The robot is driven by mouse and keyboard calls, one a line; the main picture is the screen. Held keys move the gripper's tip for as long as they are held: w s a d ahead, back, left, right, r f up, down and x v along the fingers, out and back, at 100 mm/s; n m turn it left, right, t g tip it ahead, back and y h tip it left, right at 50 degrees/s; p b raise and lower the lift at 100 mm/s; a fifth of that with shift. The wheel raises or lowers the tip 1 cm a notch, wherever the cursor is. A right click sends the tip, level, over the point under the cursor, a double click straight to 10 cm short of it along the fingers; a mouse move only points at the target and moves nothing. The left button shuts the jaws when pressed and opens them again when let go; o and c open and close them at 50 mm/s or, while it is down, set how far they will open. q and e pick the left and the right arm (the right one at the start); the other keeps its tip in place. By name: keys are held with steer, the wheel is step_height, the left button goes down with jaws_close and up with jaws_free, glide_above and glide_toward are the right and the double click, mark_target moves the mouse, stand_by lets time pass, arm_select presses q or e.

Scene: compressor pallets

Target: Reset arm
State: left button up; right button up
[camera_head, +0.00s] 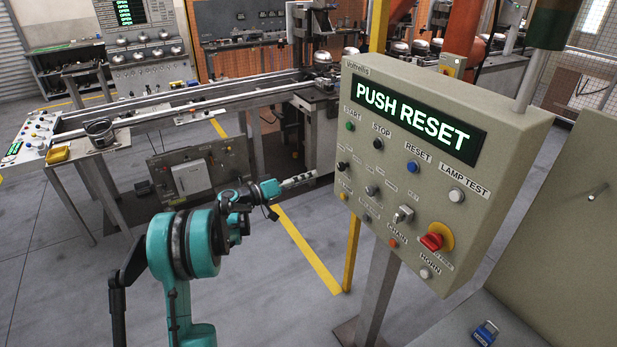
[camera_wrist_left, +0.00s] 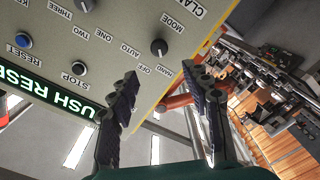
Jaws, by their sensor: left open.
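A grey-green control panel (camera_head: 400,119) stands right of centre, its lit display (camera_head: 412,113) reading PUSH RESET. Its blue RESET button (camera_head: 413,168) sits below the display. My left gripper (camera_head: 312,177) reaches from the left and ends just left of the panel's edge. In the left wrist view my left gripper (camera_wrist_left: 166,82) is open, with nothing between its fingers. The panel (camera_wrist_left: 97,48) fills the upper left there, upside down, with the RESET button (camera_wrist_left: 22,41) near the left edge. My right gripper is not in view.
A conveyor line (camera_head: 190,103) with a small control desk (camera_head: 33,140) runs behind my arm. A yellow post (camera_head: 351,255) stands beside the panel. A blue padlock (camera_head: 486,333) lies at lower right. Grey floor is free between my arm and the post.

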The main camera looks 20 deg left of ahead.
arm_select(q)
steer(key=s+d+r+g+y, duration=0.2)
steer(key=s+d+g+y, duration=0.25)
steer(key=s+d, duration=1)
steer(key=s+f+g+y, duration=0.1)
steer(key=s+f+y, duration=0.2)
steer(key=s, duration=0.9)
steer(key=s+f+m+g+y, duration=0.1)
steer(key=s+f+y, duration=0.2)
steer(key=s, duration=0.8)
steer(key=shift+s+a+f, duration=0.2)
steer(key=shift+s+f, duration=0.2)
steer(key=shift+f, duration=0.4)
